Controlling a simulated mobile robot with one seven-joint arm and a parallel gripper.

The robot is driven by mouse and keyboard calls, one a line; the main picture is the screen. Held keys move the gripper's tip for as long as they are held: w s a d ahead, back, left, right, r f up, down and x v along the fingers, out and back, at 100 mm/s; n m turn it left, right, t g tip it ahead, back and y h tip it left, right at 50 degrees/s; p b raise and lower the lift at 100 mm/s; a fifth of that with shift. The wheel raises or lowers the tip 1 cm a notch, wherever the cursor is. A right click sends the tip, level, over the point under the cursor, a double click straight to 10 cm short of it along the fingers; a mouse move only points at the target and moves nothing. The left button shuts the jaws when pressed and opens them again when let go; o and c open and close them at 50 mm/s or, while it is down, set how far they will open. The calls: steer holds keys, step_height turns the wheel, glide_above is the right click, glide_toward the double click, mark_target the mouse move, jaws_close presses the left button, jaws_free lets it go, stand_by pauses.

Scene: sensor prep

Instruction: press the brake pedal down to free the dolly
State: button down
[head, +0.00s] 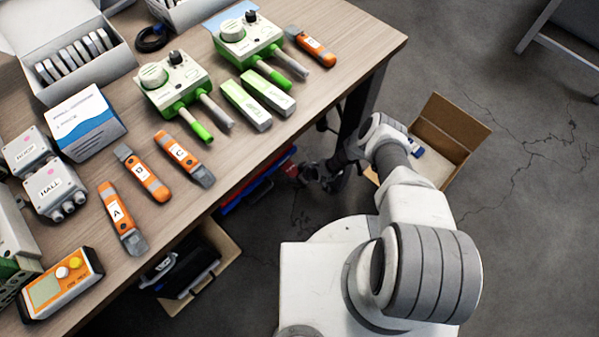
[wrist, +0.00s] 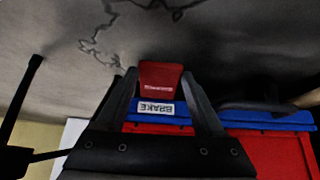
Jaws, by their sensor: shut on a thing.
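The red brake pedal (wrist: 160,77) shows in the wrist view, with small upside-down lettering on it. A white label reading BRAKE (wrist: 157,108) sits just below it on a blue part. My gripper (wrist: 161,85) has one finger on each side of the pedal and is shut on it. The red and blue dolly (wrist: 270,140) fills the lower right there. In the head view the dolly (head: 255,183) shows partly under the table, and my gripper (head: 310,173) is low beside its right end.
The wooden table (head: 235,150) with several instruments stands above the dolly. An open cardboard box (head: 455,140) is on the floor right of my arm. Another box (head: 225,245) with a black case is under the table. Cracked grey floor (head: 530,200) is clear at right.

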steer(key=shift+w+d, duration=0.1)
steer(key=shift+d, duration=0.05)
stand_by(0.3)
jaws_free()
